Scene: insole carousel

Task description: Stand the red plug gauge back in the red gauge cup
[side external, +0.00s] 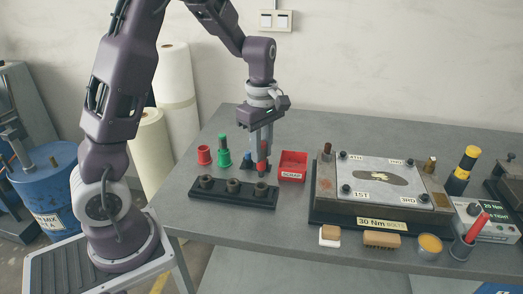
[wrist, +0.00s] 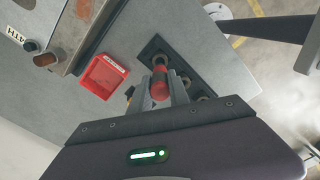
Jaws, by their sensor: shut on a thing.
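My gripper (side external: 262,142) is shut on the red plug gauge (side external: 262,167), which hangs roughly upright below the fingers. In the wrist view the red plug gauge (wrist: 160,88) sits between my fingertips (wrist: 164,92). Its lower end is just above or at the right-hand bush of the black rack (side external: 220,197); I cannot tell whether it touches. The red gauge cup (side external: 204,155) stands on the table at the left, apart from my gripper, and looks empty. It does not show in the wrist view.
A green gauge (side external: 223,146) stands in a green cup, with a blue gauge (side external: 246,160) close behind my gripper. A red scrap bin (side external: 292,167) lies right of my gripper. The fixture (side external: 375,222) with an insole stands further right. Table left of the red cup is clear.

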